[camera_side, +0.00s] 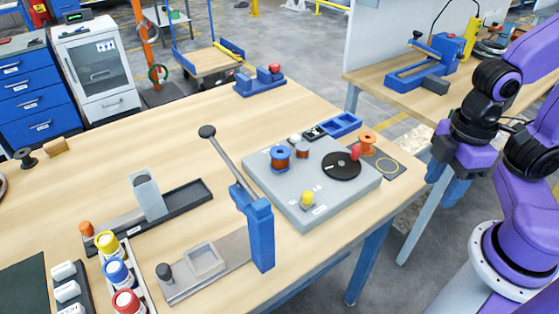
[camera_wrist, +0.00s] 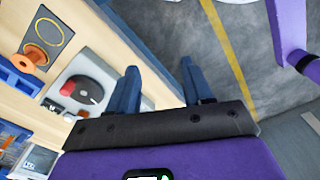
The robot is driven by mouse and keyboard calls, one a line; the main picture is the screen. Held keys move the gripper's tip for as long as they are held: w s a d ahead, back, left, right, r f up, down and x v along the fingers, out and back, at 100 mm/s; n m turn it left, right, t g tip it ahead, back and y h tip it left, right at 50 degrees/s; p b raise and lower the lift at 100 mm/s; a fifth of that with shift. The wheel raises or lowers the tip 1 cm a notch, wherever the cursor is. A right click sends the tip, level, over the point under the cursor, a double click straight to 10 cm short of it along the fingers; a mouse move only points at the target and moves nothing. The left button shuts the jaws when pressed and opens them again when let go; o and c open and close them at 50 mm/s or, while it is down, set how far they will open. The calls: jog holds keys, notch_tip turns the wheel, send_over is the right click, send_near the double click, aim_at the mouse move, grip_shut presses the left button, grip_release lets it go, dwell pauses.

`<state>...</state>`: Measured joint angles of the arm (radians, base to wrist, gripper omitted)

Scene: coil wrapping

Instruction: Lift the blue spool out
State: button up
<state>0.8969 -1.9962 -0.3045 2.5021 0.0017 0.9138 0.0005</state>
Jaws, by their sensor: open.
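The blue spool (camera_side: 281,156), with copper-coloured winding on its core, stands upright on the left part of the grey winding machine (camera_side: 318,209) in the side view. I cannot make it out in the wrist view. My gripper (camera_side: 444,184) is at the right, beyond the table's right edge and well apart from the spool. In the wrist view my gripper (camera_wrist: 161,78) shows two blue fingers spread apart with nothing between them, over the floor beside the table.
The machine carries a black disc (camera_side: 341,168) with a red knob, and a yellow knob (camera_side: 308,199). An orange spool (camera_side: 367,143) stands behind it. A blue lever press (camera_side: 260,230) rises at the machine's front left.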

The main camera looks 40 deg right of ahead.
jog(key=shift+o, duration=0.4)
jog(key=o, duration=0.4)
jog(key=shift+o, duration=0.2)
notch_tip(320, 180, up, 6)
jog(key=n, duration=0.7)
send_over(284, 149)
notch_tip(284, 149, down, 11)
jog(key=shift+s+d, duration=0.1)
jog(key=shift+d, duration=0.05)
jog(key=shift+a+f, duration=0.2)
jog(key=shift+f, duration=2.85)
